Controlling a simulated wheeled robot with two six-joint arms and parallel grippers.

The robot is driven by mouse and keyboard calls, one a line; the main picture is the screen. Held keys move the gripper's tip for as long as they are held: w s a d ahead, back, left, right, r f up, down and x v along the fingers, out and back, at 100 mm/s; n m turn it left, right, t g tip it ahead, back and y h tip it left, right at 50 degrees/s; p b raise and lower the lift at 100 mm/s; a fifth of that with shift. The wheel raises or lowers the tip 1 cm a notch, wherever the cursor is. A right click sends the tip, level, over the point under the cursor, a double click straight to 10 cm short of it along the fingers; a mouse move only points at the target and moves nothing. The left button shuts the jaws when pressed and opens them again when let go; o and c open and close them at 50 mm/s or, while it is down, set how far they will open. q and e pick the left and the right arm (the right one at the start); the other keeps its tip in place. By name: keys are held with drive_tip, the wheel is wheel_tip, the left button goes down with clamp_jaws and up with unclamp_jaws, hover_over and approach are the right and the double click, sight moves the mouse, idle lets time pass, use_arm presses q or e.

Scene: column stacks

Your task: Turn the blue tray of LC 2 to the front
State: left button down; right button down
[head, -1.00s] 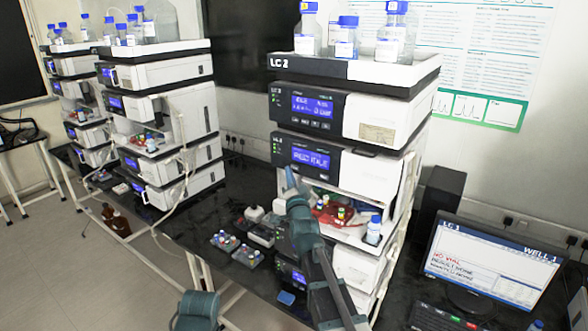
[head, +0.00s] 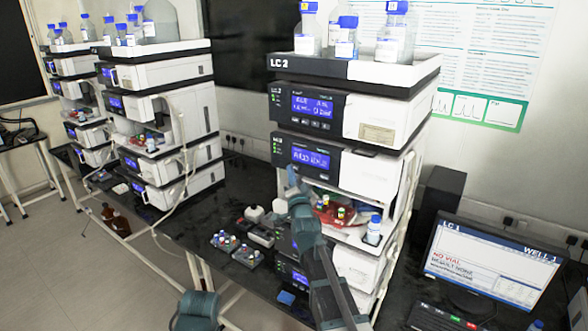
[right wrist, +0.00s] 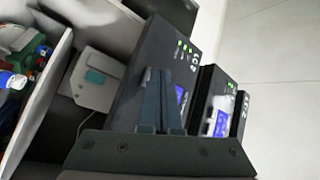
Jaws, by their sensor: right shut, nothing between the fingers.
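The LC 2 stack (head: 362,72) stands right of centre in the head view. In its open bay a red tray part (head: 328,216) with several vials shows at the front. I cannot make out a blue tray clearly in the head view; my right arm covers part of the bay. My right gripper (head: 291,178) is at the left side of the bay opening, apart from the red part. In the right wrist view its fingers (right wrist: 160,100) are together and empty. Red, green and blue items show blurred at that view's left edge.
A blue-capped bottle (head: 374,229) stands at the bay's right front. Small vial racks (head: 247,256) sit on the dark bench left of the stack. A monitor (head: 492,262) and keyboard (head: 440,318) are at right. Solvent bottles (head: 346,38) stand on top of LC 2.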

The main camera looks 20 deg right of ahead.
drive_tip(key=shift+w+d, duration=0.3)
drive_tip(key=shift+d, duration=0.05)
idle(0.5)
drive_tip(key=shift+s+a, duration=0.55)
drive_tip(key=shift+a, duration=0.15)
drive_tip(key=shift+s+a, duration=0.8)
drive_tip(key=shift+a, duration=0.2)
drive_tip(key=shift+s+a, duration=0.75)
drive_tip(key=shift+a, duration=0.2)
idle(4.2)
